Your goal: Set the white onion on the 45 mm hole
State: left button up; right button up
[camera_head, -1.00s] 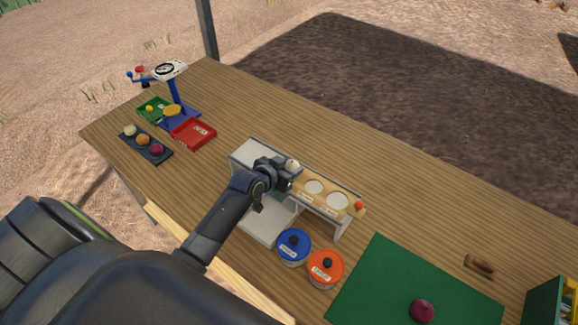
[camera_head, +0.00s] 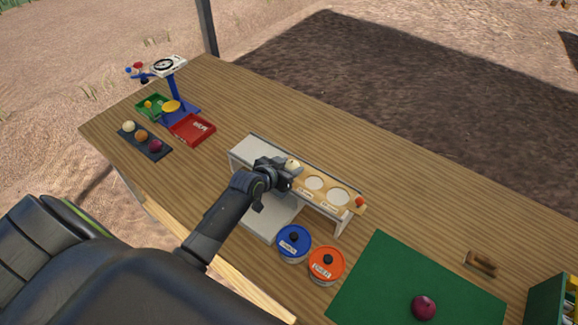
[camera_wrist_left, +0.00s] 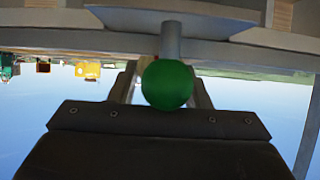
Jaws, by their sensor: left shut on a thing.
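My left gripper (camera_head: 281,177) is at the front of a pale stand that carries a wooden board (camera_head: 328,186). In the left wrist view, a green ball knob (camera_wrist_left: 167,84) on a grey rod sits between its fingers, which look shut on it. A pale, rounded thing, apparently the white onion (camera_head: 292,164), shows just behind the gripper at the board's left end. Its underside is partly hidden. Two pale round holes (camera_head: 314,184) show farther right on the board. The hole labels are too small to read. My right gripper is out of view.
A dark tray (camera_head: 160,155) at left holds a pale, an orange and a purple ball. A blue tin (camera_head: 294,249) and an orange tin (camera_head: 326,270) stand in front. A green mat (camera_head: 385,275) holds a purple onion (camera_head: 424,307). The wood behind the stand is clear.

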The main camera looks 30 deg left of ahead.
pick_arm(q)
jog(key=o, duration=1.1)
jog(key=b+v, duration=0.2)
jog(key=v, duration=1.5)
jog(key=shift+s, duration=0.25)
jog(key=shift+f, duration=0.1)
